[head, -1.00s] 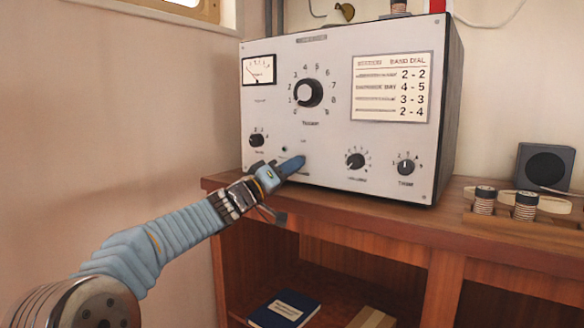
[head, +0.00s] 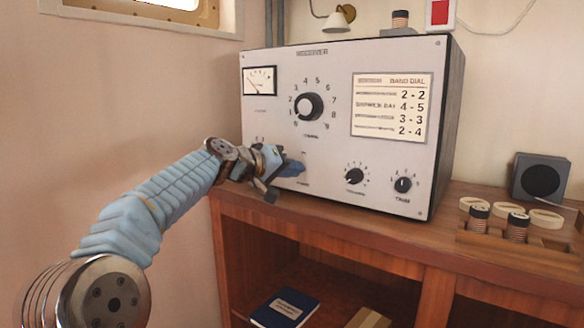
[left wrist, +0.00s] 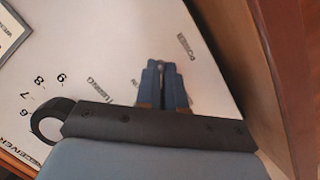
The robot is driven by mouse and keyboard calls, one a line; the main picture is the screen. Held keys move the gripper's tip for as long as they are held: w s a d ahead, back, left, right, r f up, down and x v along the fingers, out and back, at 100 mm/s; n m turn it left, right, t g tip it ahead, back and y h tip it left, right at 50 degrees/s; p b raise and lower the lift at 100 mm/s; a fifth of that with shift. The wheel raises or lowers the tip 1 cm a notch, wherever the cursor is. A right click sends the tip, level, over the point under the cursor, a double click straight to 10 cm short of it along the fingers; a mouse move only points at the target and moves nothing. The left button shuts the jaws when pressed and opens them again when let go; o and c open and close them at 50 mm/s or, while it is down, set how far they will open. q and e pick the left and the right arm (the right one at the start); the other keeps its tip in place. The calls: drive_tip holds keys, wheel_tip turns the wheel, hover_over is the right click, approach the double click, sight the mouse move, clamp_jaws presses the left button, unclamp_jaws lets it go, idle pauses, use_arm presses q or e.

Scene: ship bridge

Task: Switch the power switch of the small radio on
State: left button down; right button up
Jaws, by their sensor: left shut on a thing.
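The radio (head: 385,160) is a pale grey box with dials and knobs, labelled as a receiver, on a wooden desk. My left gripper (head: 297,168) is at the lower left of its front panel, with its fingertips against or very close to it. In the left wrist view its blue fingers (left wrist: 162,80) are shut on a small part at the panel, apparently the power switch, beside a label that seems to read POWER. The fingers hide most of the switch, so its position cannot be told. My right gripper is not in view.
The tuning knob (head: 308,106) is above my gripper, and two smaller knobs, one of them the volume-side knob (head: 355,176), are to its right. A blue book (head: 285,307) lies on the shelf below.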

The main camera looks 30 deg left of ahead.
use_arm(q)
drive_tip(key=shift+w+r+n+g, duration=0.15)
drive_tip(key=shift+r+g, duration=0.15)
drive_tip(key=shift+g, duration=0.4)
drive_tip(key=shift+w+r+n+g, duration=0.15)
drive_tip(key=shift+r+g, duration=0.15)
drive_tip(key=shift+g, duration=0.4)
drive_tip(key=shift+s, duration=0.1)
drive_tip(key=c, duration=1.2)
unclamp_jaws()
drive_tip(key=shift+c, duration=0.2)
drive_tip(key=v, duration=1.3)
drive_tip(key=shift+s+r, duration=0.25)
drive_tip(key=shift+r, duration=0.1)
drive_tip(key=shift+d, duration=0.1)
